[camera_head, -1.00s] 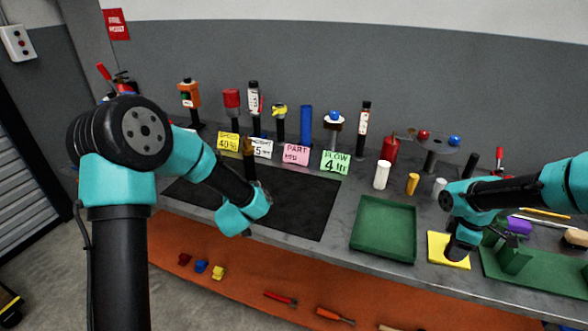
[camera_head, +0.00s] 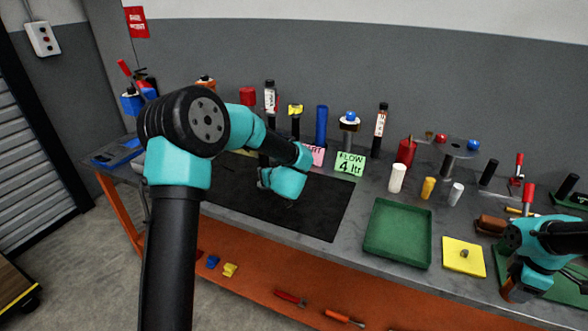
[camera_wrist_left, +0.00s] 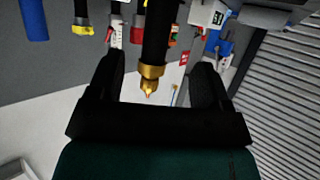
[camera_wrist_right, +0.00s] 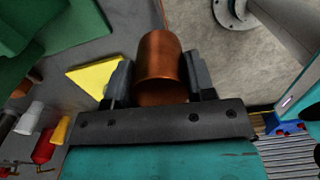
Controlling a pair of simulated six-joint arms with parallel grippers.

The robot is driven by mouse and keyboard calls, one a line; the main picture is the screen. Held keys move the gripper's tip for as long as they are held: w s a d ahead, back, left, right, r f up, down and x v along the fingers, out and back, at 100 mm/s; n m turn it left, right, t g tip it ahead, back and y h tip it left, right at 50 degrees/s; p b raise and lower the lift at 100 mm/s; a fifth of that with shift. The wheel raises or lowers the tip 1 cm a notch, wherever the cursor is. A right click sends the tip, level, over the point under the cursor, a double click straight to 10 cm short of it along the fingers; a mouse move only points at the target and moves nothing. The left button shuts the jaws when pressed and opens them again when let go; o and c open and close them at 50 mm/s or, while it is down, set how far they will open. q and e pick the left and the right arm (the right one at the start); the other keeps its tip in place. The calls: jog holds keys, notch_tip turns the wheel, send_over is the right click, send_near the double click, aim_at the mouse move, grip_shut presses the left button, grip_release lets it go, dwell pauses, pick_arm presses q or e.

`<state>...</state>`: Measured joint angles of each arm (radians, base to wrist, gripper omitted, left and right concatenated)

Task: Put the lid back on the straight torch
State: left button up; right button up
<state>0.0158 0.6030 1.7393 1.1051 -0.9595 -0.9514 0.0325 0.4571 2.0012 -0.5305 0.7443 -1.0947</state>
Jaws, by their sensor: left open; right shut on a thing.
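The straight torch (camera_wrist_left: 152,35) has a dark round body and a brass tip (camera_wrist_left: 148,82). In the left wrist view it stands between the spread fingers of my left gripper (camera_wrist_left: 155,85), which is open with gaps on both sides. In the head view my left wrist mostly hides that gripper and the torch over the black mat. My right gripper (camera_wrist_right: 160,80) is shut on a copper cup-shaped lid (camera_wrist_right: 160,58). In the head view the lid (camera_head: 509,294) hangs below my right gripper (camera_head: 514,280), right of the yellow pad (camera_head: 450,262).
Bottles and tools stand along the back behind the black mat (camera_head: 325,222).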

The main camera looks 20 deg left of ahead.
aim_at(264, 165)
pick_arm(q)
jog(key=x, duration=0.6)
jog(key=shift+w+f, duration=0.15)
jog(key=shift+w, duration=0.05)
jog(key=shift+a, duration=0.25)
jog(key=x, duration=0.5)
jog(key=shift+d+f, duration=0.15)
jog(key=shift+f, duration=0.05)
jog(key=shift+c, duration=0.5)
grip_shut()
